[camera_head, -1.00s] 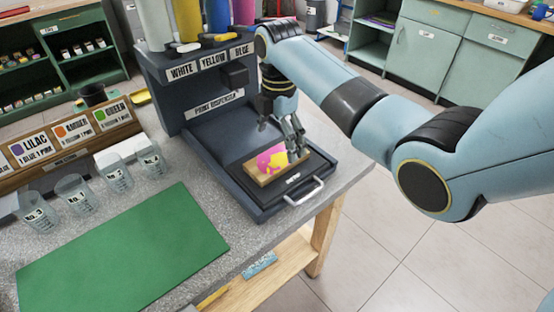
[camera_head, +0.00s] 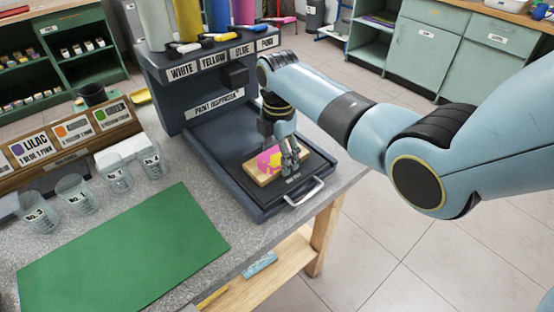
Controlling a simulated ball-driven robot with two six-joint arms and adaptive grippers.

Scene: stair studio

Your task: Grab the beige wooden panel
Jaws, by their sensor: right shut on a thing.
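The beige wooden panel (camera_head: 263,178) lies on the dark tray of the paint dispenser (camera_head: 236,165). Its top carries a pink and yellow patch. My right gripper (camera_head: 290,170) reaches down to the panel's right part, and its fingers are shut on the panel. The fingers hide part of the panel's right side. The panel seems to rest flat on the tray; I cannot tell any gap beneath it. My left gripper is not in view.
The tray has a metal handle (camera_head: 304,192) at its front. A green mat (camera_head: 120,255) lies on the grey table to the left. Several clear cups (camera_head: 77,194) stand behind the mat, before a wooden rack (camera_head: 70,135) with colour labels. Tiled floor is free at right.

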